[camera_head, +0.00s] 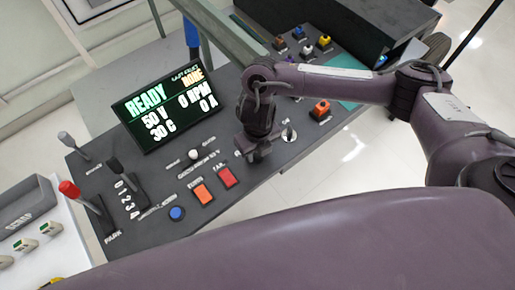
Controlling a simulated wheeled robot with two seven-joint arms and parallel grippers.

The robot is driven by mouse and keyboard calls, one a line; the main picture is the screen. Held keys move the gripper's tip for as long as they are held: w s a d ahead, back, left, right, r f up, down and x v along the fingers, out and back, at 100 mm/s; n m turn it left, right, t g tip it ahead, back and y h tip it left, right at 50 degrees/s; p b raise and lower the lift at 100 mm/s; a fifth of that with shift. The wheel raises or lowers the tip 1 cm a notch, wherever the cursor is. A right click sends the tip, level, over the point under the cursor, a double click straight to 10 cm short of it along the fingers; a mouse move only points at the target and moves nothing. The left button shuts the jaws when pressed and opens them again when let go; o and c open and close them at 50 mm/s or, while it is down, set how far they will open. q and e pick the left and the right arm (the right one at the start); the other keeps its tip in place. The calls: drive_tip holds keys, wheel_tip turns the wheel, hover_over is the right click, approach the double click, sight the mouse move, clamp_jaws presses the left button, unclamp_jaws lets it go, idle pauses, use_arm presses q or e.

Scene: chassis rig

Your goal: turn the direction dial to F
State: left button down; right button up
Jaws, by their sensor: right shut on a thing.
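A dark grey control panel (140,175) carries a screen, levers, buttons and knobs. My right gripper (259,154) is low over the panel's front middle, pointing down. Its fingers are shut on a small control there, which appears to be the direction dial. The gripper hides most of that control, so its pointer and the F mark cannot be read. A small light round control (289,133) stands just right of the gripper. My left gripper is not in view.
The screen (165,105) reads READY. A red button (227,177), an orange button (202,194) and a blue button (177,213) lie left of the gripper. An orange control (321,109) is to the right.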

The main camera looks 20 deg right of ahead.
drive_tip(key=m+p, duration=0.2)
drive_tip(key=m, duration=0.3)
drive_tip(key=shift+r+p, duration=0.15)
drive_tip(key=shift+p, duration=0.15)
drive_tip(key=shift+m+p, duration=0.7)
drive_tip(key=shift+m, duration=0.4)
drive_tip(key=o, duration=1)
wheel_tip(320, 180, up, 8)
drive_tip(key=shift+f+p, duration=0.2)
drive_tip(key=shift+p, duration=0.6)
drive_tip(key=shift+f, duration=0.1)
